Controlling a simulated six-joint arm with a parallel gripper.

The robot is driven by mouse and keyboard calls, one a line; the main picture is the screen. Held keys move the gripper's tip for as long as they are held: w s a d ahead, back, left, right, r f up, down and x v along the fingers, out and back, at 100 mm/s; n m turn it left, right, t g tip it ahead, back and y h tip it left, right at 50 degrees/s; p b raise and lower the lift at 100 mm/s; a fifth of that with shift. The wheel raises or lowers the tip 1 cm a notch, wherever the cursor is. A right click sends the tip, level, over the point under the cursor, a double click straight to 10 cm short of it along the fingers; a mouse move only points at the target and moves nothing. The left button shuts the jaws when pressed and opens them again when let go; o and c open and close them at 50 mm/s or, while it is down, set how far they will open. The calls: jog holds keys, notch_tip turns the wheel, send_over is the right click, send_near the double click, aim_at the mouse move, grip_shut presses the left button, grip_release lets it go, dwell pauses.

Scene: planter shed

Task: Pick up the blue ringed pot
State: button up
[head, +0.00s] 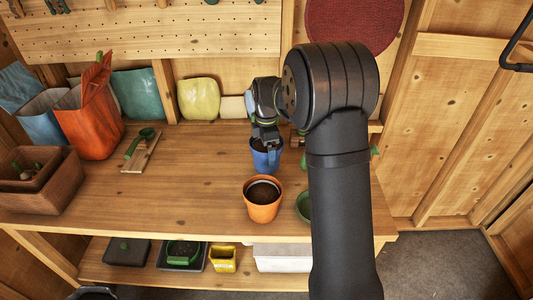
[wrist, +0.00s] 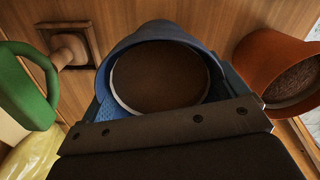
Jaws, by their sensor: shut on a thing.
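The blue ringed pot (head: 266,160) is at the middle of the wooden bench, behind an orange pot. In the wrist view the blue pot (wrist: 155,33) is seen from above, with dark soil inside a pale ring. My gripper (head: 265,139) is over the pot in the head view. In the wrist view my gripper (wrist: 170,95) has a finger on either side of the pot and is shut on it. I cannot tell whether the pot's base touches the bench.
The orange pot (head: 263,212) with soil stands just in front, and a green pot (head: 303,205) is partly hidden by my arm. A small board with a green-handled tool (head: 141,148), bags (head: 92,121) and a wooden box (head: 45,190) are left. The bench between is clear.

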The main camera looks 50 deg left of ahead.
notch_tip(320, 180, up, 2)
jog(key=shift+r, duration=0.1)
jog(key=w+d+r, duration=0.5)
jog(key=d+r, duration=0.1)
jog(key=d, duration=0.5)
jog(key=s+d+f, duration=0.2)
jog(key=s+d, duration=0.1)
jog(key=d, duration=0.2)
jog(key=s+d+f+n, duration=0.1)
jog(key=s+d+f, duration=0.1)
jog(key=d, duration=0.4)
jog(key=shift+s+d, duration=0.25)
jog(key=shift+s, duration=0.15)
jog(key=shift+f, duration=0.1)
jog(key=shift+f, duration=2)
jog(key=shift+f, duration=1.05)
jog(key=o, duration=0.8)
